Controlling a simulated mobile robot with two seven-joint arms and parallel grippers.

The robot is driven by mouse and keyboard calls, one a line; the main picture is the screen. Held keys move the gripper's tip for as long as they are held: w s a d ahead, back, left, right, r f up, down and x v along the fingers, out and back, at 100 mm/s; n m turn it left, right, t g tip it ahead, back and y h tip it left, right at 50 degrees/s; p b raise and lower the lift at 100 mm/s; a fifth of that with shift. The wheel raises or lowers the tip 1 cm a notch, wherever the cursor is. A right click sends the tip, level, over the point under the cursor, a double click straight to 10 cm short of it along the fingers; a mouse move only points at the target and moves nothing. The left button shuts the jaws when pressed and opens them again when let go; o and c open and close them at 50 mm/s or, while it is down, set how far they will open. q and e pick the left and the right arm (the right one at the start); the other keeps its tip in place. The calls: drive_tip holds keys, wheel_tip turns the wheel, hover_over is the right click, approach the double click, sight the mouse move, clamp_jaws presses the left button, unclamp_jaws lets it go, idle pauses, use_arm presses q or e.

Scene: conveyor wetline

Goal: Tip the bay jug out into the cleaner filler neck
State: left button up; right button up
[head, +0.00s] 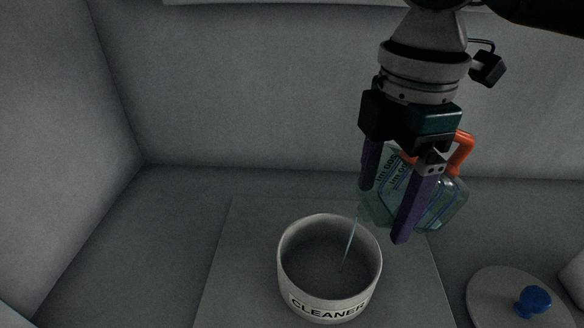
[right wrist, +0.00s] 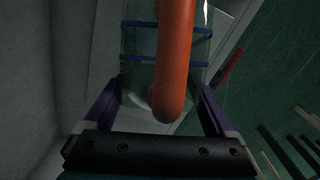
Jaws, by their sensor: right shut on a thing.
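The bay jug (head: 440,205) is clear with blue marks and an orange handle (head: 463,152). My right gripper (head: 385,213) is shut on the jug and holds it tilted, up and to the right of the cleaner filler neck (head: 300,258). A thin stream (head: 350,243) runs from the jug's lower left down into the neck. The neck is a round white ring lettered CLEANER. In the right wrist view the orange handle (right wrist: 175,60) stands between the purple fingers, with the clear jug body (right wrist: 140,45) behind it. My left gripper is not in view.
A round grey lid (head: 490,300) with a blue knob (head: 532,300) lies at the lower right. The neck stands on a flat grey panel (head: 235,250). Grey walls close the space at the left and back. The floor left of the panel is clear.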

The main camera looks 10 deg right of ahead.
drive_tip(key=shift+a+r+h+p, duration=0.1)
drive_tip(key=shift+r+h+p, duration=0.2)
drive_tip(key=shift+h+p, duration=0.3)
drive_tip(key=shift+a+h+p, duration=0.4)
drive_tip(key=shift+a+p, duration=0.25)
drive_tip(key=shift+a, duration=0.05)
drive_tip(key=shift+a+h, duration=0.3)
drive_tip(key=shift+a+h+p, duration=0.15)
drive_tip(key=shift+h+p, duration=0.15)
drive_tip(key=shift+a+r+h, duration=0.15)
drive_tip(key=shift+a+h, duration=0.05)
drive_tip(key=shift+h, duration=0.7)
